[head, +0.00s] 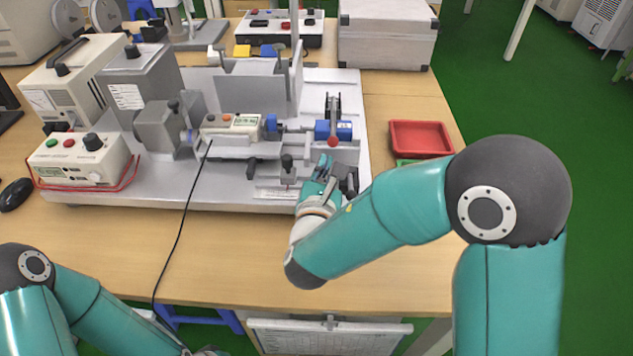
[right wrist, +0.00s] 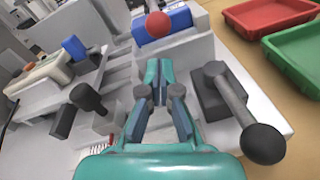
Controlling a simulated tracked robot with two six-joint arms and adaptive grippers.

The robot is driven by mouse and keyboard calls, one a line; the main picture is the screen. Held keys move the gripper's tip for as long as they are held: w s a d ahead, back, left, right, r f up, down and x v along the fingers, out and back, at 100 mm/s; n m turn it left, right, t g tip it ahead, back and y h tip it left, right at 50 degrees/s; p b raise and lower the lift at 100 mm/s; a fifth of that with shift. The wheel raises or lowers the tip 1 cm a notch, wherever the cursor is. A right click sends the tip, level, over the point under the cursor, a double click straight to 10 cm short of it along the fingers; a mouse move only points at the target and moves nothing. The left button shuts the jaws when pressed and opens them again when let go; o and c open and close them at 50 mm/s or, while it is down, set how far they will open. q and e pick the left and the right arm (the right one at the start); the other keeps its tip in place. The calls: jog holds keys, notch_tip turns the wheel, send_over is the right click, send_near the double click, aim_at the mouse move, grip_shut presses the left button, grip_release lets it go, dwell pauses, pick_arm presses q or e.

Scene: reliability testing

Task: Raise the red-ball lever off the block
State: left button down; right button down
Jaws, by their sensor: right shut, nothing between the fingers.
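The red ball (head: 333,141) is the knob of a lever on the fixture, at the front of a blue block (head: 341,130). In the right wrist view the red ball (right wrist: 158,25) shows near the top, against the blue block (right wrist: 178,22). My right gripper (head: 323,163) is just in front of and below the ball. In the wrist view its fingertips (right wrist: 156,70) are together and empty, pointing towards the ball with a visible gap. The lever's arm is mostly hidden behind the ball.
A black-knobbed lever (right wrist: 240,115) stands close right of my right gripper, and another black knob (right wrist: 84,97) is on its left. A red tray (head: 420,138) and a green tray (right wrist: 300,52) lie to the right. The table front is clear.

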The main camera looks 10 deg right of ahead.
jog(key=shift+d+r, duration=0.2)
jog(key=shift+r, duration=0.4)
jog(key=shift+w+d+r, duration=0.15)
jog(key=shift+r, duration=0.05)
jog(key=shift+r, duration=0.1)
